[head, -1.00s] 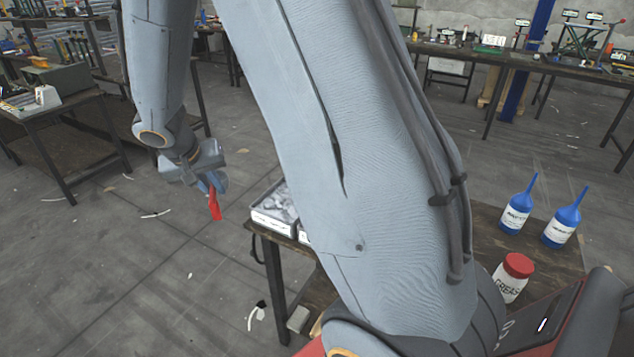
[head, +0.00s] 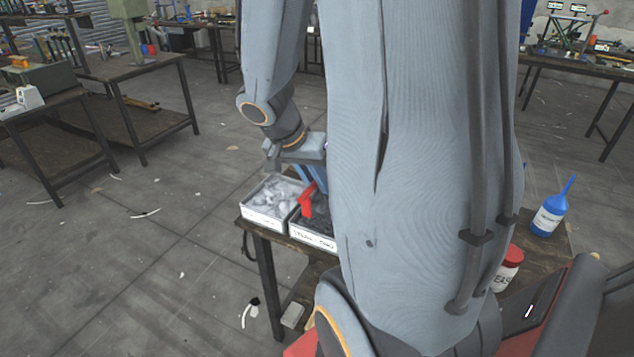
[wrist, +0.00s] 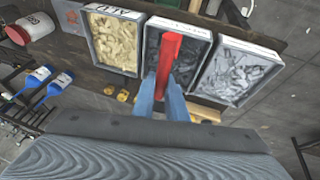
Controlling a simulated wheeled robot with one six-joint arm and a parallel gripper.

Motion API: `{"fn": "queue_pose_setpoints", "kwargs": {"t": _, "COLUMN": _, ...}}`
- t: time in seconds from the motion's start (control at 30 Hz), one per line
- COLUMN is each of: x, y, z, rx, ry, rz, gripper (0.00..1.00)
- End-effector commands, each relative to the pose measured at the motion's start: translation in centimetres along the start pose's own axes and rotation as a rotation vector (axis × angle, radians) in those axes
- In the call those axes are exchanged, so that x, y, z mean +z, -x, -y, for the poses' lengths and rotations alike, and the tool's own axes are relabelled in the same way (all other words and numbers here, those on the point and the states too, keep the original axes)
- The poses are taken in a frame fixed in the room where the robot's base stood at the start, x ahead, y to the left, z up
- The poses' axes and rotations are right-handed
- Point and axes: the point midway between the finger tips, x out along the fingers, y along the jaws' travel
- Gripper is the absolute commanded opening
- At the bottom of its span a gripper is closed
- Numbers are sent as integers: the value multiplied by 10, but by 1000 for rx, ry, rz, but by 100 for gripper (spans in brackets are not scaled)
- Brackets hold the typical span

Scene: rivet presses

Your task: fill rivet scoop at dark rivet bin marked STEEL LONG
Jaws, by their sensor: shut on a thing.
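The red rivet scoop (head: 306,201) hangs from my gripper (head: 309,172), whose blue fingers are shut on it. In the head view the scoop is at the dark rivet bin (head: 312,238), over its left side, partly behind my arm. The bin's front label is too small to read surely. In the wrist view the scoop (wrist: 169,58) crosses the left part of the middle, dark bin (wrist: 180,23), and my gripper (wrist: 162,94) holds its near end. I cannot tell whether the scoop touches the rivets or holds any.
A bin of pale grey rivets (head: 262,219) stands left of the dark one, at the table corner. The wrist view shows a bin of yellowish rivets (wrist: 111,8) on its other side. A red-capped grease jar (head: 508,270) and a blue bottle (head: 549,216) stand further right.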

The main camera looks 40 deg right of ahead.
Motion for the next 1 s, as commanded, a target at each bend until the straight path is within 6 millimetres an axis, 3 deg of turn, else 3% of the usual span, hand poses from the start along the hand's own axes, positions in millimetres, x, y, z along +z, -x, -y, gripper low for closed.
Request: {"fn": "queue_pose_setpoints", "kwargs": {"t": 1.0, "x": -5, "y": -20, "z": 1, "rx": -11, "ry": 29, "rz": 169, "gripper": 0}}
